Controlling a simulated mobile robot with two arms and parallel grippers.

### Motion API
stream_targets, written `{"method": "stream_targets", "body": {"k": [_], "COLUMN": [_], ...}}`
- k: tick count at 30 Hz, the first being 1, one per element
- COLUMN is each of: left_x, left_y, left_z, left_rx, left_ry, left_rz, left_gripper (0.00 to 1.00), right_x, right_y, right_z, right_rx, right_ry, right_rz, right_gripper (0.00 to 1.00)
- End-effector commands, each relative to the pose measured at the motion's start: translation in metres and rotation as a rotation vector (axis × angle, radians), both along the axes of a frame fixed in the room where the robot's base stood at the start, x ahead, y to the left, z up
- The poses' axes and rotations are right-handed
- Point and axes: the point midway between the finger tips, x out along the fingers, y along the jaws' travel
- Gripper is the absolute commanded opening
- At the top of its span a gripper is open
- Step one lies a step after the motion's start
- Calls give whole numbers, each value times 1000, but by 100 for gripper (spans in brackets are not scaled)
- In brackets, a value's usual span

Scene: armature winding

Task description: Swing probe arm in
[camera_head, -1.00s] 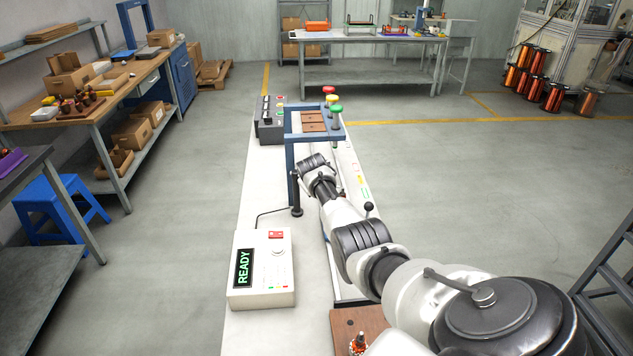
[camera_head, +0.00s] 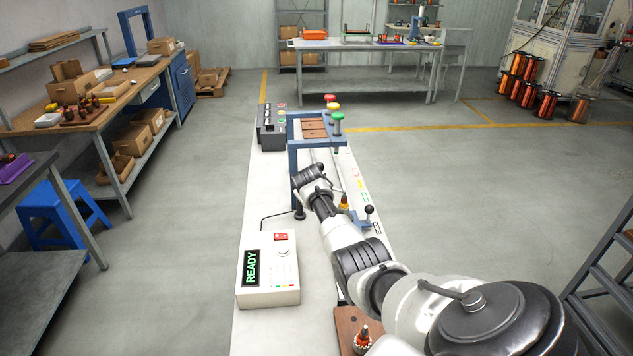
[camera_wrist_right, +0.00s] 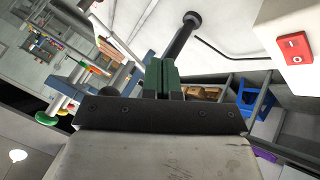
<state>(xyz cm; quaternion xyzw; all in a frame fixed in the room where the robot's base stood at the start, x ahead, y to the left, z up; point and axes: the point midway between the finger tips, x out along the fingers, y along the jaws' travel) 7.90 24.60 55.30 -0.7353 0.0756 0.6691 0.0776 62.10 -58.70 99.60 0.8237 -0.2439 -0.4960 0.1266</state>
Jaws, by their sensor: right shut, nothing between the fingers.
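A dark post with a round base (camera_head: 299,212) stands on the white bench beside the blue frame (camera_head: 293,165); I cannot tell for sure that it is the probe arm. In the right wrist view a black rod with a round knob (camera_wrist_right: 182,38) lies just beyond my right gripper (camera_wrist_right: 162,64). Its green fingers are together and empty, close to the rod in the picture; contact is unclear. In the head view my right arm hides this gripper. The tester (camera_head: 268,270) reads READY and has a red switch, also in the wrist view (camera_wrist_right: 294,46). My left gripper is out of view.
A black ball-topped lever (camera_head: 369,212) and a small orange-tipped part (camera_head: 344,202) stand right of my arm. A wooden block (camera_head: 348,322) holds a copper-wound part (camera_head: 362,340). A control box (camera_head: 270,132) and coloured buttons (camera_head: 333,107) are at the bench's far end.

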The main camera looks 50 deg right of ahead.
Motion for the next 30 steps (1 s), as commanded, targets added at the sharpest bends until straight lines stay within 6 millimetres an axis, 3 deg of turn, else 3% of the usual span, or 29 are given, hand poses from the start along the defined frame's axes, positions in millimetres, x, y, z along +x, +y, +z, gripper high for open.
{"method": "stream_targets", "body": {"k": [5, 12, 18, 30], "left_x": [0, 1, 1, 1], "left_y": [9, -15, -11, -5], "left_z": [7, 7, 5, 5], "left_rx": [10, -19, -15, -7], "left_ry": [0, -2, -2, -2], "left_rz": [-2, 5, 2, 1], "left_gripper": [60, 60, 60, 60], "right_x": [-13, -31, -43, -47], "right_y": [8, 21, 29, 32], "right_z": [15, 40, 55, 62], "right_rx": [0, 1, 2, 3], "right_ry": [4, 3, 4, 5], "right_rz": [0, 1, 1, 1], "right_gripper": [0, 0, 0, 0]}}
